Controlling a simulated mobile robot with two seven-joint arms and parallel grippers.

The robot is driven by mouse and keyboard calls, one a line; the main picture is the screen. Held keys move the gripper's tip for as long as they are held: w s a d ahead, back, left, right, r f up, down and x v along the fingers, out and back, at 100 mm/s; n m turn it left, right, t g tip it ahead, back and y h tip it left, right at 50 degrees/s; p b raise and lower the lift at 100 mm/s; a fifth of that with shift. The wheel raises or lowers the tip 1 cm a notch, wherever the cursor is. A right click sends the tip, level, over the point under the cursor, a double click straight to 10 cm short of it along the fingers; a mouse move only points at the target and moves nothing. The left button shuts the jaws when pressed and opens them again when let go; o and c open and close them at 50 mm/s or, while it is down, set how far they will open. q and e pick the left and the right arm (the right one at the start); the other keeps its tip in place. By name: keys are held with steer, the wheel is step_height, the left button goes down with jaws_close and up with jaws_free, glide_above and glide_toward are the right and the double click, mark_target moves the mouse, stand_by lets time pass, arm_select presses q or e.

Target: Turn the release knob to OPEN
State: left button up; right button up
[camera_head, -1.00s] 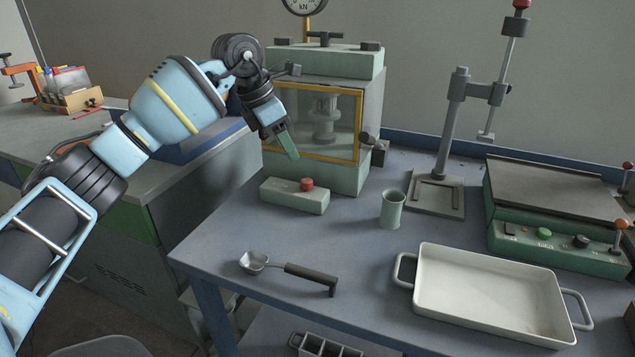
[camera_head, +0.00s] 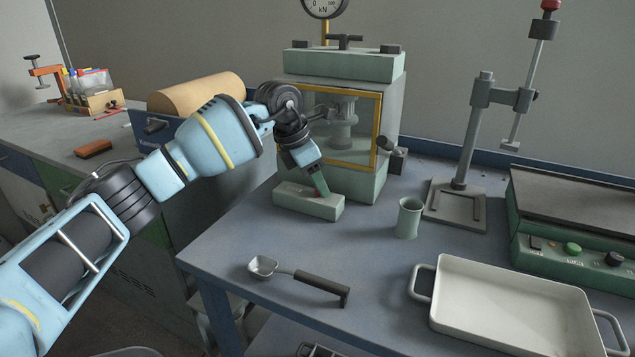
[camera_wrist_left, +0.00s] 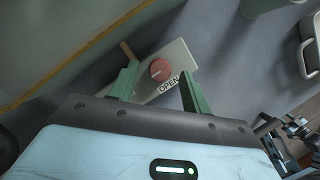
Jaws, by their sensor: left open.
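The release knob (camera_wrist_left: 160,69) is a round red knob with a pale mark on its top. It sits on a pale green block (camera_head: 308,204) on the bench in front of the test press. The word OPEN is printed on the block beside the knob in the left wrist view. My left gripper (camera_head: 322,192) is open, its green fingers just above the block. In the left wrist view the fingers (camera_wrist_left: 157,84) stand on either side of the knob, apart from it. In the head view the fingers mostly hide the knob. My right gripper is not in view.
The press (camera_head: 345,120) with its yellow-framed window stands close behind the block. A green cup (camera_head: 409,218) stands to the right, near a stand (camera_head: 457,205). A scoop (camera_head: 300,276) and a white tray (camera_head: 510,310) lie nearer the front. Bench between block and scoop is clear.

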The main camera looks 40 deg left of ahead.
arm_select(q)
steer(key=shift+w+f, duration=0.1)
steer(key=shift+f, duration=0.2)
